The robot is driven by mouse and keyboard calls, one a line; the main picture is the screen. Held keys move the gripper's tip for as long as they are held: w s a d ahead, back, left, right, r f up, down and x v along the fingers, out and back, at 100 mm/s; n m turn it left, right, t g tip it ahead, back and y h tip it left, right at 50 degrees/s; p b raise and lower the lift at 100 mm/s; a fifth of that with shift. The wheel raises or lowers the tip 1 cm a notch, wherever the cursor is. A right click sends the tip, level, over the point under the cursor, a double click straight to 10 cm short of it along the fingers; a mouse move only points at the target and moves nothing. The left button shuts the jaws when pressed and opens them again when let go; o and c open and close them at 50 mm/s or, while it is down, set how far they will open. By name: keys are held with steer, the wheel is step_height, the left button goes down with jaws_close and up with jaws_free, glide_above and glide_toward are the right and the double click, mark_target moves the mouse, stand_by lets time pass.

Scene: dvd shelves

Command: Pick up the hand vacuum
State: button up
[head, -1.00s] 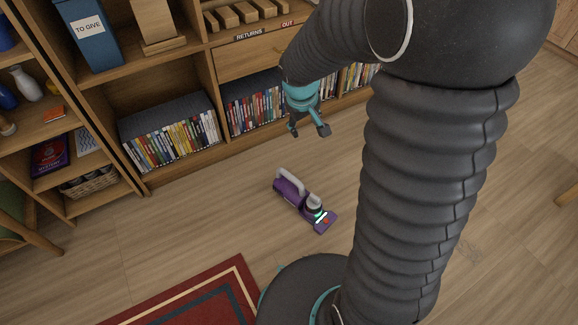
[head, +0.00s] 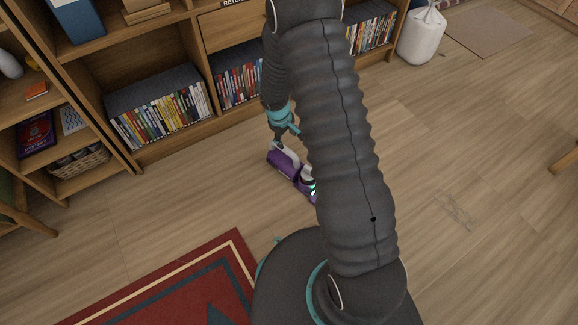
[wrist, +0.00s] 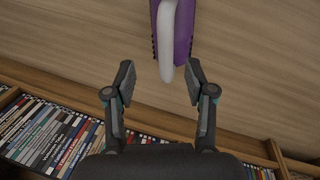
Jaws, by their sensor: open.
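The purple hand vacuum with a pale handle (head: 283,162) lies on the wooden floor in front of the shelves. My arm hides part of its right end in the head view. In the wrist view, the vacuum's handle end (wrist: 168,45) shows at the top, with the pale handle pointing down toward the gap between my fingers. My gripper (wrist: 157,85) is open and empty. Its two fingertips are spread to either side of the handle's end. In the head view my gripper (head: 284,140) is at the vacuum's far end, partly hidden by my arm.
Wooden shelves (head: 180,141) with rows of DVDs stand just behind the vacuum. A red rug (head: 190,285) lies in front, to the left. A white bag-like container (head: 421,38) stands at the back right. The floor left of the vacuum is clear.

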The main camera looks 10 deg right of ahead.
mark_target(287, 150)
steer(key=f, duration=0.5)
steer(key=shift+w+d+b, duration=0.3)
steer(key=shift+d+b, duration=0.05)
steer(key=shift+d, duration=0.05)
steer(key=shift+w+f+b, duration=0.2)
steer(key=shift+f+b, duration=0.4)
steer(key=shift+f, duration=2)
jaws_close()
